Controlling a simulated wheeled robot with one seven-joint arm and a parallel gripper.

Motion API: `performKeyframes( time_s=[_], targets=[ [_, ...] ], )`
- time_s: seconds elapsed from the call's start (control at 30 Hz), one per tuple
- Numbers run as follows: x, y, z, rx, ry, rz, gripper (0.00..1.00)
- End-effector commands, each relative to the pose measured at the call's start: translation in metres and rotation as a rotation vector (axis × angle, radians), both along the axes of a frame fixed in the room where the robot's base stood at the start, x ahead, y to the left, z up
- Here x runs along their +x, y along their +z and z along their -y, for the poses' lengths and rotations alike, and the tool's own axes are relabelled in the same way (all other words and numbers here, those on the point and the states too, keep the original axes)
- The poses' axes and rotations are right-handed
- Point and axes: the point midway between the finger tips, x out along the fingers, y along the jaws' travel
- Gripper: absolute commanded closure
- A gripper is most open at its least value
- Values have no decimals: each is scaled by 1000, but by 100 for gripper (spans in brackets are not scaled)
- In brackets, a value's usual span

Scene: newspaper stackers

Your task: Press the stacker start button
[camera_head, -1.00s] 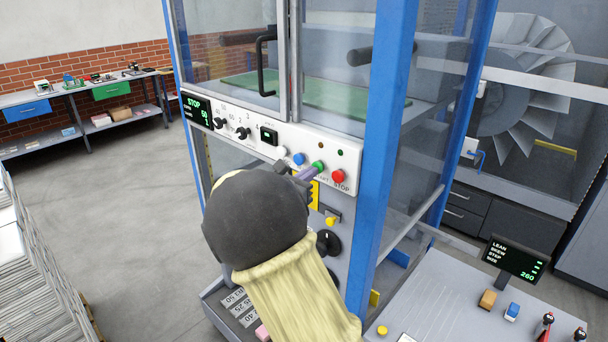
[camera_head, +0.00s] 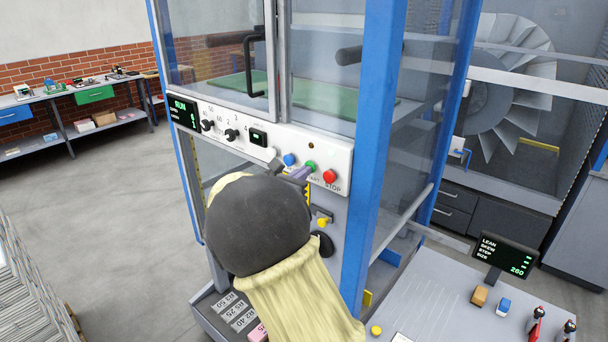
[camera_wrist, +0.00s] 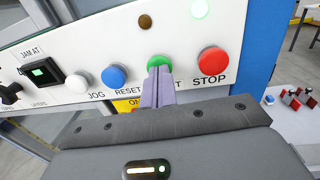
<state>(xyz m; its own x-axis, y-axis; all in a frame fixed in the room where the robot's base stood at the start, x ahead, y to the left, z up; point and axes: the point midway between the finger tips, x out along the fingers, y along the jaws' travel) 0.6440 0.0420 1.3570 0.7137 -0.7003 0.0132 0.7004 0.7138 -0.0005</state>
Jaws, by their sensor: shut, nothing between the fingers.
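The green start button (camera_head: 310,166) is on the white control panel (camera_head: 262,131) of the stacker, between the blue reset button (camera_head: 289,159) and the red stop button (camera_head: 330,177). In the wrist view the green button (camera_wrist: 159,60) shows just above my fingertips, which cover its lower part. My gripper (camera_head: 300,174) is shut and empty, its purple-grey fingers (camera_wrist: 158,82) pointing at the green button. Its tips look to be at the button; I cannot tell if they still touch. The panel display (camera_head: 184,113) reads RUN. A green lamp (camera_wrist: 200,9) above the buttons is lit.
A white jog button (camera_wrist: 79,82) and dark knobs (camera_head: 231,134) are to the left on the panel. A blue post (camera_head: 377,150) stands right of the buttons. A grey side table (camera_head: 440,300) with a small screen (camera_head: 507,257) is at the lower right.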

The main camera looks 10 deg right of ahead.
Motion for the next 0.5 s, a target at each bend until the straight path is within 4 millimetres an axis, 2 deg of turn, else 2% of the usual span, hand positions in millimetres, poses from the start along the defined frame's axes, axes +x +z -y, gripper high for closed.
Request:
performKeyframes(
  time_s=[0.03,0.27,0.5],
  targets=[
    [1,6,6,-6,-9,9,100],
    [0,7,5,-8,-10,12,100],
    [-13,6,-12,-7,-12,10,100]
  ],
)
